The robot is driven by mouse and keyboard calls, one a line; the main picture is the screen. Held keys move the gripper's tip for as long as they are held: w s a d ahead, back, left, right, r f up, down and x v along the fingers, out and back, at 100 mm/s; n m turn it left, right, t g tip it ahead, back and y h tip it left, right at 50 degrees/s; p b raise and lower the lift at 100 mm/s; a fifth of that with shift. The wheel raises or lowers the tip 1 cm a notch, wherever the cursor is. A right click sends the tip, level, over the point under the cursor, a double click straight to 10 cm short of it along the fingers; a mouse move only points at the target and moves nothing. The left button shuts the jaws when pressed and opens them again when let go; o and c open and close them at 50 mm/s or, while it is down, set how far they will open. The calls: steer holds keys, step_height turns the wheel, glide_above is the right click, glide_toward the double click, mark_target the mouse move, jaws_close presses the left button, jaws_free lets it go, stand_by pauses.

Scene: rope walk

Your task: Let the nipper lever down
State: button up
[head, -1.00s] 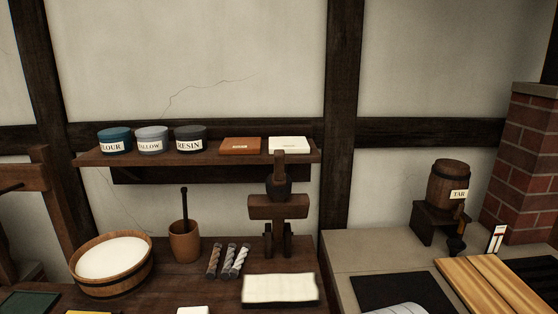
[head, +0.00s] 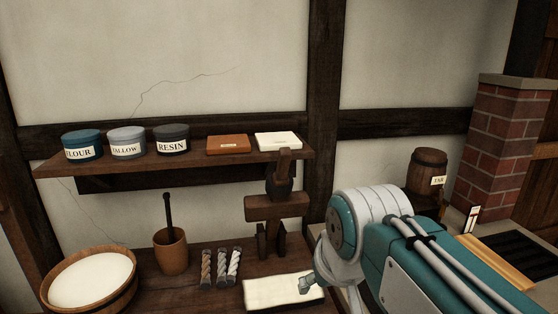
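A dark wooden device that looks like the nipper (head: 277,207) stands on the bench, left of my arm. It has a crosswise block on two legs, a dark rounded piece above it, and an upright piece, apparently the lever (head: 284,163), rising in front of the shelf edge. My arm fills the lower right of the head view. A small grey part at its lower left, apparently my gripper (head: 306,284), shows over a white cloth or pad (head: 270,291), below and right of the nipper and apart from it. Its fingers are not clear.
A bowl of white stuff (head: 92,280), a mortar with pestle (head: 170,250) and several short rope pieces (head: 221,267) stand left on the bench. A shelf (head: 60,168) with labelled tins runs above. A tar barrel (head: 427,172) and brick pillar (head: 490,150) are at right.

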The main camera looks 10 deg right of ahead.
steer(key=w+r, duration=1.3)
steer(key=w, duration=0.1)
step_height(320, 180, up, 5)
steer(key=g, duration=0.1)
glide_above(283, 174)
steer(key=s, duration=0.4)
steer(key=shift+r, duration=0.1)
steer(key=x, duration=1)
steer(key=shift+w+f, duration=0.2)
steer(key=shift+f, duration=0.15)
steer(key=shift+c, duration=0.3)
jaws_close()
